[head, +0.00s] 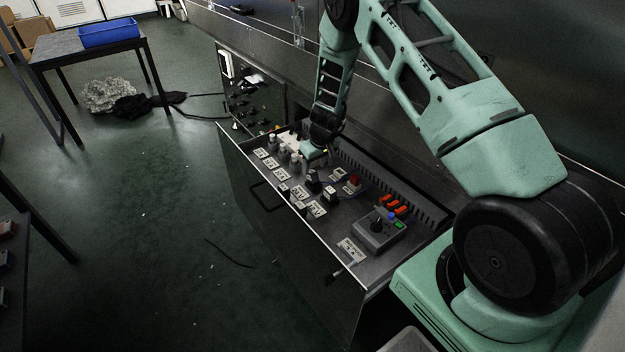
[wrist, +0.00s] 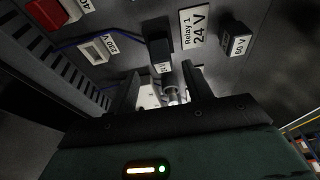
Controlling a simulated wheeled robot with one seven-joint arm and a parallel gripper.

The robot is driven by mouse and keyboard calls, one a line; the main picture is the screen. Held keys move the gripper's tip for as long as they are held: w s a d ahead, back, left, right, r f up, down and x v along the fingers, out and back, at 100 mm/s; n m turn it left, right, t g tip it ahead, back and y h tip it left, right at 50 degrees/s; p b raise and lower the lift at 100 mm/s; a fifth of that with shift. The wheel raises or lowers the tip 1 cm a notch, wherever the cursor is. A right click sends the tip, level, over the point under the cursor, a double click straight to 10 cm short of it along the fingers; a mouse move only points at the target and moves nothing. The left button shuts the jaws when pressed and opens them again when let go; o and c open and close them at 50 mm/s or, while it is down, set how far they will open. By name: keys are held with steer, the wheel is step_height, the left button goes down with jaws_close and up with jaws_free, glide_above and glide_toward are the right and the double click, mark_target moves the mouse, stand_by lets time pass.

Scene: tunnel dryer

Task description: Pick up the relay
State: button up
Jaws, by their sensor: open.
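My gripper (wrist: 163,80) is open in the wrist view, its two fingers apart. A black relay-like block (wrist: 159,52) with a small white label stands just beyond the fingertips, roughly in line with the gap; its print is too small to read surely. A plate reading "Relay 1 24 V" (wrist: 194,27) lies to its right. Another black block (wrist: 236,40), marked 60 V, stands farther right. In the head view my gripper (head: 316,160) is low over the open drawer (head: 335,220), close to two black blocks (head: 313,182). Its fingertips are hard to make out there.
Grey-topped cylinders (head: 282,157) stand left of my gripper; a metallic one (wrist: 171,96) shows between the fingers. A red part (head: 354,182), orange parts (head: 391,204) and a grey control box (head: 379,232) are to the right. A slotted duct runs along the drawer's back.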

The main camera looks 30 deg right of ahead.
mark_target(313, 172)
steer(key=x, duration=0.4)
steer(key=shift+s+a+f+b, duration=0.15)
steer(key=shift+s+f+b, duration=0.05)
steer(key=shift+b, duration=0.2)
jaws_close()
